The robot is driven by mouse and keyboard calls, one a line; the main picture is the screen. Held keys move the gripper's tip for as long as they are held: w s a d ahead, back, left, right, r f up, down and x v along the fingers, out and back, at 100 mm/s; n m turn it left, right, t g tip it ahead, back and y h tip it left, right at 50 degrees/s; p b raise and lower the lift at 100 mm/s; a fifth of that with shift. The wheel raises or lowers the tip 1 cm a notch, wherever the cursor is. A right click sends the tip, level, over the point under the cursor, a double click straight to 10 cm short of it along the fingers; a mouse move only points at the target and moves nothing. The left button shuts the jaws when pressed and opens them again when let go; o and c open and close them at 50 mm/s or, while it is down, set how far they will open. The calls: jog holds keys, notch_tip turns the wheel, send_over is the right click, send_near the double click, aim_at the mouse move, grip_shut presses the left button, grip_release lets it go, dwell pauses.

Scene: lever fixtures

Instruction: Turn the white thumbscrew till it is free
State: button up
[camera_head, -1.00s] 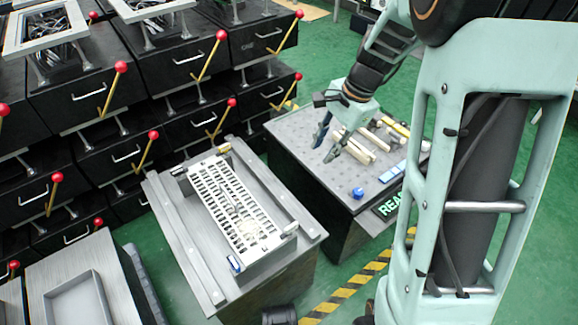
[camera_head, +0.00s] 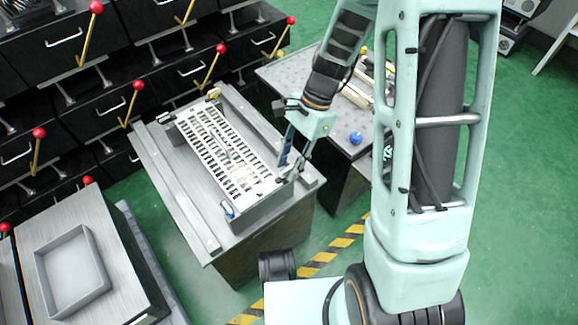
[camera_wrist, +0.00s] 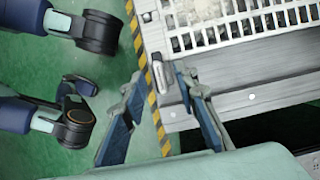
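The white slotted panel (camera_head: 215,140) lies on a grey bench fixture (camera_head: 190,225). It also shows at the top of the wrist view (camera_wrist: 276,24). A small pale grey-white piece (camera_wrist: 157,72), likely the white thumbscrew, sits at the fixture's edge in the wrist view. My gripper (camera_head: 286,174) is at the panel's right near corner, pointing down and hiding that corner in the head view. In the wrist view my gripper (camera_wrist: 157,80) is open, its fingers to either side of the pale piece. I cannot tell whether they touch it.
A small blue-and-white part (camera_head: 227,209) sits at the panel's left near corner. A dark table (camera_head: 280,75) with pale bars and a blue ball (camera_head: 355,138) stands at the right. Black drawers with red-knobbed levers (camera_head: 130,105) stand behind. Striped floor tape (camera_head: 325,255) runs in front.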

jog(key=shift+a+f, duration=0.1)
jog(key=shift+f, duration=0.1)
grip_shut()
